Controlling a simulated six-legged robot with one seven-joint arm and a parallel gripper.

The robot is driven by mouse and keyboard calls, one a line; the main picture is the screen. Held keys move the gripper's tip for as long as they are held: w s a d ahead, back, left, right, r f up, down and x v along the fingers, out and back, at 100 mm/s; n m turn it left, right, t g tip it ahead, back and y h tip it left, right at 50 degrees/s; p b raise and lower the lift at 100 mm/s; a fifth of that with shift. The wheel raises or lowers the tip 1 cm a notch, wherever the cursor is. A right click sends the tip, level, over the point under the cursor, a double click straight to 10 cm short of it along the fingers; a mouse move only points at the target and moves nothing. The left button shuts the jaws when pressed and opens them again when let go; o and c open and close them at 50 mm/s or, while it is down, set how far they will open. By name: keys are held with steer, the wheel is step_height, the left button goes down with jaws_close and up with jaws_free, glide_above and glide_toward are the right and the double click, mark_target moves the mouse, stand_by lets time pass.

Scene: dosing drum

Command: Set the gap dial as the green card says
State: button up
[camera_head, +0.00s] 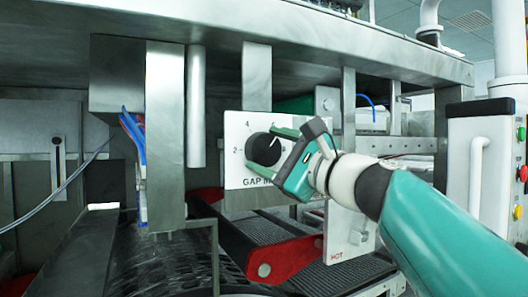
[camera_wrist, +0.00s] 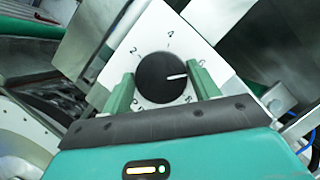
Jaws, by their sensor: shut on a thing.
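The gap dial is a black round knob (camera_head: 262,148) with a white pointer line on a white plate (camera_head: 233,130) marked with numbers and "GAP". The knob also shows in the wrist view (camera_wrist: 158,84), where its pointer lies between the 6 and the lower right number, nearer the 6. My gripper (camera_head: 274,152) is at the plate with its green fingers on opposite sides of the knob, shut on it. My fingers also show in the wrist view (camera_wrist: 162,76). Part of the lettering is hidden behind my gripper. I cannot make out a green card in either view.
A grey steel beam (camera_head: 310,35) runs above the dial. A metal upright (camera_head: 165,130) stands to its left. Below are a dark drum (camera_head: 165,265) and a red bar (camera_head: 285,262) near a plate marked "HOT" (camera_head: 345,240). A button box (camera_head: 482,150) stands at right.

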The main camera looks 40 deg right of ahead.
steer(key=n+g, duration=0.1)
steer(key=n, duration=0.2)
steer(key=n+g+y, duration=0.1)
steer(key=n, duration=0.3)
steer(key=n+g, duration=0.1)
steer(key=n, duration=0.1)
steer(key=n+g, duration=0.1)
steer(key=n, duration=0.2)
steer(key=shift+r+n+g+h, duration=0.1)
steer(key=shift+n+g+h, duration=0.2)
steer(key=shift+g, duration=0.1)
stand_by(0.3)
steer(key=o, duration=1)
steer(key=shift+c, duration=0.2)
steer(key=shift+s, duration=0.15)
steer(key=a+v, duration=0.1)
steer(key=v, duration=1.2)
steer(key=shift+s+d, duration=0.3)
steer(key=shift+d, duration=0.1)
